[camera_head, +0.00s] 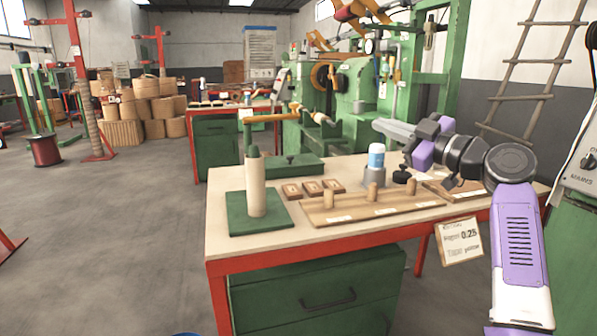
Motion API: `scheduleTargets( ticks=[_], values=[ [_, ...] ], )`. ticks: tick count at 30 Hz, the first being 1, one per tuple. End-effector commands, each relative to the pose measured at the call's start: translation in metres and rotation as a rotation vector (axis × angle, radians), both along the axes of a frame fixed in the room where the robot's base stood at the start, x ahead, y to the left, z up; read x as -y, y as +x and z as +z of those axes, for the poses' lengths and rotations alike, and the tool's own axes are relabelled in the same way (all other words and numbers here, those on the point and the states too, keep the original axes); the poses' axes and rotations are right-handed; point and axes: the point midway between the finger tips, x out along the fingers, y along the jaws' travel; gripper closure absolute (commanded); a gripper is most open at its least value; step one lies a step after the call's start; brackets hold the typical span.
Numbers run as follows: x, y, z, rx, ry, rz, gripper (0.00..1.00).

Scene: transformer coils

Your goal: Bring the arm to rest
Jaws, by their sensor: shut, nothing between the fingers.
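My arm reaches in from the right in the head view, with purple and black links. My gripper (379,126) points left, above the back right part of the workbench (215,232). It is shut and holds nothing. It is above and apart from a blue and white bottle (376,156) standing in a grey holder (375,177) on the bench.
On the bench are a pale cylinder (256,188) upright on a green plate (240,223), small wooden trays (312,187), and a board (340,215) with several pegs. A paper tag (459,241) hangs at the front. Green machinery (348,90) stands behind.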

Motion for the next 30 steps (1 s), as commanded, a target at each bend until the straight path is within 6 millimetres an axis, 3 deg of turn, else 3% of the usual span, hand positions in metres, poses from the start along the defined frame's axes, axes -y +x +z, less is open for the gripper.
scheduleTargets(
  ticks=[1,7,14,21,30],
  values=[
    [0.007,0.002,-0.024,-0.041,0.045,-0.051,1.0],
    [0.041,-0.01,-0.115,-0.164,0.244,-0.263,1.0],
    [0.068,-0.061,-0.209,-0.223,0.428,-0.446,1.0],
    [0.079,-0.143,-0.282,-0.23,0.563,-0.565,1.0],
    [0.074,-0.265,-0.338,-0.219,0.658,-0.635,1.0]
  ],
)
